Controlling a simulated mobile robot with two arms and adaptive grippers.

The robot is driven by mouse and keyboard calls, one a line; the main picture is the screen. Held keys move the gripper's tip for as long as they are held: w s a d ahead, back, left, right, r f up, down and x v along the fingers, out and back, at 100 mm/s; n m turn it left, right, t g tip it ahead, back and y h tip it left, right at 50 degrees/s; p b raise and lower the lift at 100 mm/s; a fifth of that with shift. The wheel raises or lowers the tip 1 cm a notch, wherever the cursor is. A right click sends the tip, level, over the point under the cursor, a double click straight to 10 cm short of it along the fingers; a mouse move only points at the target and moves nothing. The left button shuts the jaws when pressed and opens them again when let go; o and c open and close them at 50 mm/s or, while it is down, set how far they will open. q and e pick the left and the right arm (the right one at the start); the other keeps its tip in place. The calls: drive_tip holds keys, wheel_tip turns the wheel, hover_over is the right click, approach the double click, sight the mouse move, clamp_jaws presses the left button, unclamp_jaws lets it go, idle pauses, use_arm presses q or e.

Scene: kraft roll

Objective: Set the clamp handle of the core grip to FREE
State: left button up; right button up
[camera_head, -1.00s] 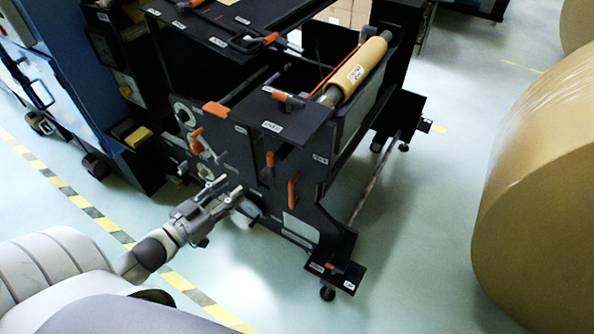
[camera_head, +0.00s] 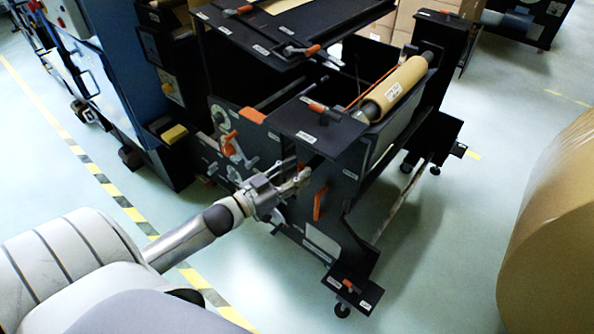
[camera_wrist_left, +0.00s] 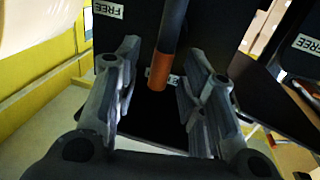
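A clamp handle (camera_wrist_left: 160,68) with a dark shaft and an orange tip shows in the left wrist view, pointing down over a dark plate. One FREE label (camera_wrist_left: 108,9) is on the plate to its upper left; another label behind the tip is mostly covered. My left gripper (camera_wrist_left: 163,57) is open, with one finger on each side of the handle, and I see gaps on both sides. In the head view my left gripper (camera_head: 298,178) is at the front side plate of the black machine (camera_head: 330,180) and hides the handle there. My right gripper is out of view.
Other orange handles sit on the machine, one right of the gripper (camera_head: 320,204) and one to its left (camera_head: 228,143). A kraft roll (camera_head: 396,88) lies on top. A large brown roll (camera_head: 555,230) stands at right. The floor between is clear.

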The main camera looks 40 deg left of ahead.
use_arm(q)
drive_tip(key=shift+w+d, duration=0.1)
drive_tip(key=shift+w, duration=0.3)
clamp_jaws()
